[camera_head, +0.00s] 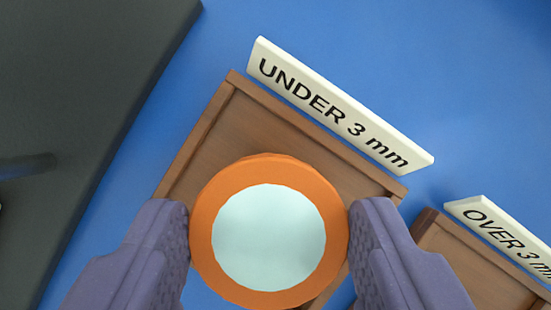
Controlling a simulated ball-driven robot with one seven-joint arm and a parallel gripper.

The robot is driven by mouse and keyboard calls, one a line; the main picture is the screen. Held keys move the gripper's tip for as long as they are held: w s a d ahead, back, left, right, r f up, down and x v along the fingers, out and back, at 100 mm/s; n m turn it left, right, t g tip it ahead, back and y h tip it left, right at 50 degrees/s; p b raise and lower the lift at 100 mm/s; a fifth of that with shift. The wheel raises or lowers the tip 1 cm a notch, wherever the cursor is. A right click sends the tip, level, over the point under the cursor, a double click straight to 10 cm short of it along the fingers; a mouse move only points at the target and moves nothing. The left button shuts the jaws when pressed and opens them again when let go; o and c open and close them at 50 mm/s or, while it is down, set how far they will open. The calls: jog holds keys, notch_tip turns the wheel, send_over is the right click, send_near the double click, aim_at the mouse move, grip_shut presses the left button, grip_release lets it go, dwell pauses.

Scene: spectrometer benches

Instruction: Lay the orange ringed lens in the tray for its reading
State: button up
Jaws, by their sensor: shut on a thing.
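The orange ringed lens (204,226) has a pale, clear round centre. My gripper (269,228) is shut on it, with one purple-grey finger on each side of the orange ring. Below the lens in the picture is a brown wooden tray (214,128) with a raised rim, and a white sign (335,105) reading "UNDER 3 mm" stands along its upper edge. The lens covers much of the tray's lower part. I cannot tell how high the lens is above the tray floor.
A second wooden tray (470,262) is at the lower right, with a sign (505,236) that appears to read "OVER 3 mm", cut off by the frame. A dark grey block (80,100) fills the left side. The blue surface (440,70) at the upper right is clear.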

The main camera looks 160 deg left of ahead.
notch_tip(320, 180, down, 2)
jog(key=shift+f+b, duration=0.25)
jog(key=shift+b, duration=0.05)
jog(key=shift+r, duration=0.1)
jog(key=o, duration=0.9)
jog(key=shift+c, duration=0.2)
jog(key=p+v, duration=0.5)
jog(key=v, duration=0.7)
jog(key=shift+a, duration=0.1)
